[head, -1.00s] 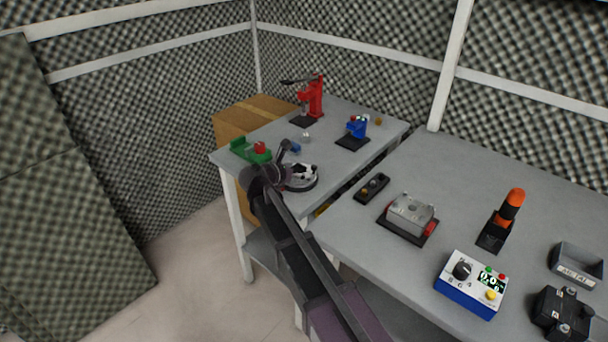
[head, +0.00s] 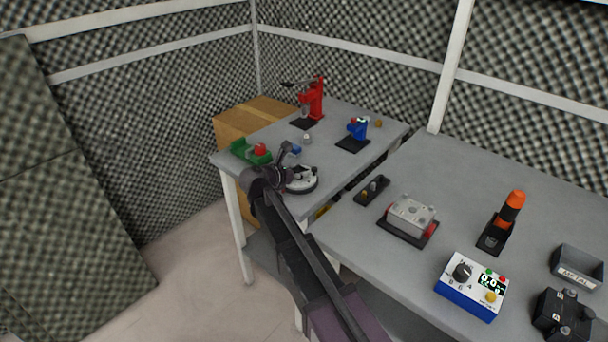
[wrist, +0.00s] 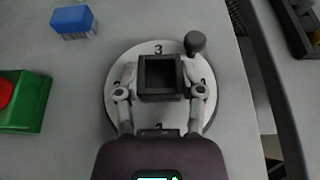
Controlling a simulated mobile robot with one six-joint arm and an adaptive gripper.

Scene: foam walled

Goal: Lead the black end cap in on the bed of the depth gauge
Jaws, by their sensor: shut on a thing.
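My gripper (wrist: 160,85) is shut on a black square piece with a hollow middle, which I take as the black end cap (wrist: 160,93). In the wrist view it is above a round pale dial plate (wrist: 117,68) marked with numbers; I cannot tell whether it touches the plate. In the head view my arm covers the cap, and the dial plate (head: 302,186) shows just right of my wrist. A blue upright device on a black base (head: 356,130) stands farther back on the same table. I cannot tell for certain which device is the depth gauge.
A dark knob (wrist: 195,42) stands at the plate's edge. A green fixture with a red part (head: 250,152) and a blue block (wrist: 75,21) are left of it. A red press (head: 314,98) stands at the back. The right table (head: 450,190) holds several devices.

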